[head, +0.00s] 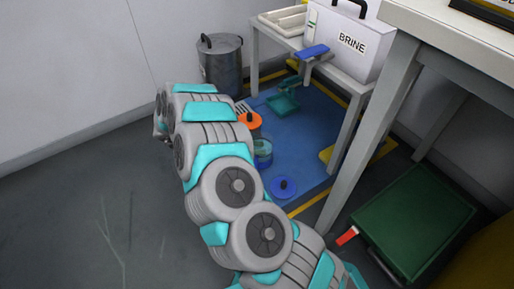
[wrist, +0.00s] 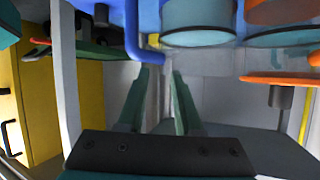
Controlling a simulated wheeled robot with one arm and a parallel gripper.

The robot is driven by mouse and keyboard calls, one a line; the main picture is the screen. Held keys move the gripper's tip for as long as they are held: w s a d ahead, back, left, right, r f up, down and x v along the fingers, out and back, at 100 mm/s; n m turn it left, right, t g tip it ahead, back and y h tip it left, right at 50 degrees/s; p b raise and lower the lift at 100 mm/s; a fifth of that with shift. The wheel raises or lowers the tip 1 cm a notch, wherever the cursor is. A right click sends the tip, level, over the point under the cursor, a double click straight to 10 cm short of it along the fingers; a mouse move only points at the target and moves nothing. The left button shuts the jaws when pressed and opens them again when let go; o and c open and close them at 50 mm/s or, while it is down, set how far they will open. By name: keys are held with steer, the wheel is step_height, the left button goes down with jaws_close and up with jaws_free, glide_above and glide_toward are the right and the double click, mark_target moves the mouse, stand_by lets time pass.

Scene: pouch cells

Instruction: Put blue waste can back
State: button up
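In the head view a can (head: 263,152) stands on the blue mat, partly behind my arm. A blue lid with a black knob (head: 284,188) is beside it. A bent blue bar (wrist: 133,35) in the wrist view is close to my fingertips; I cannot tell whether they touch. My gripper (wrist: 160,72) has its two green fingers apart, with nothing seen between them. The head view hides my gripper behind my arm.
An orange lid (head: 250,121) is behind the can. A grey metal bin (head: 221,63) stands by the wall. A green tray (head: 415,222) lies at right. The floor at left is clear.

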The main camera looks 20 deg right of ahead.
steer(key=shift+r, duration=0.2)
steer(key=p+v, duration=0.1)
steer(key=v, duration=1.1)
steer(key=w+a+r+n+t+y, duration=0.35)
steer(key=w+r+t, duration=0.3)
steer(key=w, duration=0.35)
steer(key=w+a+r+n+t+y, duration=0.2)
steer(key=w+a+r+t+y, duration=0.2)
steer(key=w+r+t, duration=0.5)
steer(key=w+a+r+n+y, duration=0.2)
steer(key=a+r+n+y, duration=0.25)
steer(key=a+r, duration=0.35)
steer(key=s+a+r+n+g+y, duration=0.1)
steer(key=s+a+r+n+y, duration=0.4)
steer(key=s+r, duration=0.2)
steer(key=s+d+f+n+g+y, duration=0.1)
steer(key=s+f+n+g, duration=0.15)
steer(key=s, duration=0.85)
steer(key=s+d+f+n+g+y, duration=0.1)
steer(key=s+n+g, duration=0.25)
steer(key=s, duration=0.65)
steer(key=s+d+f+g+h, duration=0.3)
steer(key=s+d, duration=0.7)
steer(key=s, duration=0.5)
steer(key=s+d+f+g+h, duration=0.3)
steer(key=s+d+f+g, duration=0.2)
steer(key=s+d, duration=0.5)
steer(key=s, duration=0.5)
steer(key=shift+f, duration=0.25)
